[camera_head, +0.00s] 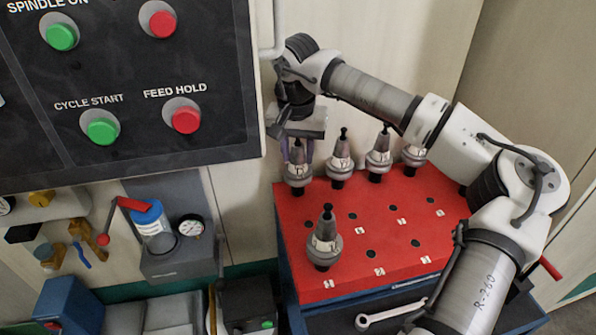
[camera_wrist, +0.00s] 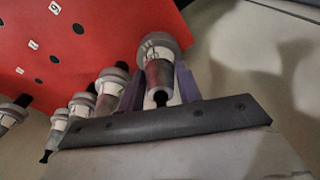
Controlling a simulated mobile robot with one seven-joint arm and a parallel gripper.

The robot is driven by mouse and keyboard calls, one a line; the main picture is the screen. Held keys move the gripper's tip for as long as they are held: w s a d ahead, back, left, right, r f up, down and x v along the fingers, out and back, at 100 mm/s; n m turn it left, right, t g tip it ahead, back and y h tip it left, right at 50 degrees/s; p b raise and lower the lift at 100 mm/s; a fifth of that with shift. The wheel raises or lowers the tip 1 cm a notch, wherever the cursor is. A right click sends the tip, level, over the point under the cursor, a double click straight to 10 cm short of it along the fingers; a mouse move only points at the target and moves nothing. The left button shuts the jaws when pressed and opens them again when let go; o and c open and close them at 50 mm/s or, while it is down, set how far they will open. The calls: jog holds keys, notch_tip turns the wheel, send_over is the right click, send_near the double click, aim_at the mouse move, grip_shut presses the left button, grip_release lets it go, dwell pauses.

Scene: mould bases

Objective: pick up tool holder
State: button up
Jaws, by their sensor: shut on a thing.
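Several grey metal tool holders with white labels stand on the red top of a tool cart (camera_head: 375,270). My gripper (camera_head: 300,158) is at the back left corner of the cart, above and around the leftmost back-row tool holder (camera_head: 298,174). In the wrist view, the two purple fingers of my gripper (camera_wrist: 158,88) are on either side of this tool holder (camera_wrist: 160,72), shut on it. The holder appears upright at the edge of the red top. Whether its base is clear of the top cannot be told.
Other holders (camera_head: 340,160) (camera_head: 379,158) stand close to the right in the back row. One holder (camera_head: 324,240) stands alone at the front left. Numbered empty holes fill the middle. A control panel (camera_head: 130,90) hangs close to the left of my gripper; a wall is behind.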

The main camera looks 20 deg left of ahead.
jog(key=shift+r, duration=0.1)
grip_shut()
notch_tip(320, 180, up, 12)
jog(key=p, duration=0.9)
jog(key=w+d+p, duration=0.1)
jog(key=w+d, duration=0.1)
jog(key=d, duration=3)
jog(key=shift+w, duration=0.4)
jog(key=shift+s+a, duration=0.1)
jog(key=shift+a, duration=0.05)
